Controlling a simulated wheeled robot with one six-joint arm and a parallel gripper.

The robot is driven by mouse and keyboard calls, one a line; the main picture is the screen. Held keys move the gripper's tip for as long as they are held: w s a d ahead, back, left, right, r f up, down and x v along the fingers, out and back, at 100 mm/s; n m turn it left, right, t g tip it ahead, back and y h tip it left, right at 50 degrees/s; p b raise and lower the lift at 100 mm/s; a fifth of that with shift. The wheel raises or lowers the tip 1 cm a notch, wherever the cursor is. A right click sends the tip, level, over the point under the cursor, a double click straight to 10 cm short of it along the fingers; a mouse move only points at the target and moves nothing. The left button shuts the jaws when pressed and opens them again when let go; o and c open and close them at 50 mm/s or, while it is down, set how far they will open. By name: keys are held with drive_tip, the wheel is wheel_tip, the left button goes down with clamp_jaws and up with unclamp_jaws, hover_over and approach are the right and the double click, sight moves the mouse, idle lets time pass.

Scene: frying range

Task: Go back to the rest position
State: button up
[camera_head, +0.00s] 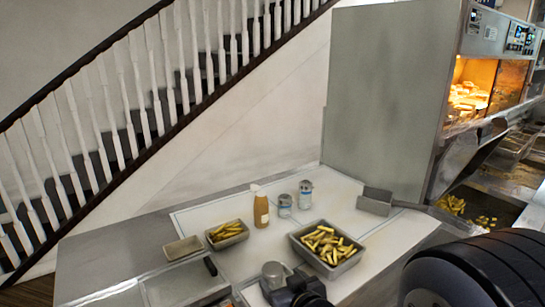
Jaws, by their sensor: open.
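My gripper's jaws do not show in the head view; no fingertips can be made out. A large black ribbed part of my arm fills the bottom right corner. A dark, jointed shape, perhaps also part of my arm, is at the bottom edge, in front of a metal tray of fries (327,248). A smaller tray of fries (227,234) stands to its left on the white-topped counter (235,262). Nothing is seen being held.
A tan squeeze bottle (261,208) and two cans, one (285,206) and another (305,194), stand behind the trays. An empty metal container (375,201) is at right. A lit warming cabinet (472,88) and fryer area (478,207) lie further right. A stair railing (140,100) is behind.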

sight(270, 267)
drive_tip(key=p+x, duration=0.1)
drive_tip(key=x, duration=0.6)
drive_tip(key=shift+w+a, duration=0.15)
drive_tip(key=shift+w, duration=0.1)
drive_tip(key=shift+w+a+f, duration=0.1)
drive_tip(key=shift+w, duration=0.15)
drive_tip(key=shift+f+b, duration=0.25)
drive_tip(key=shift+b, duration=0.05)
drive_tip(key=shift+r, duration=0.15)
drive_tip(key=shift+r, duration=0.1)
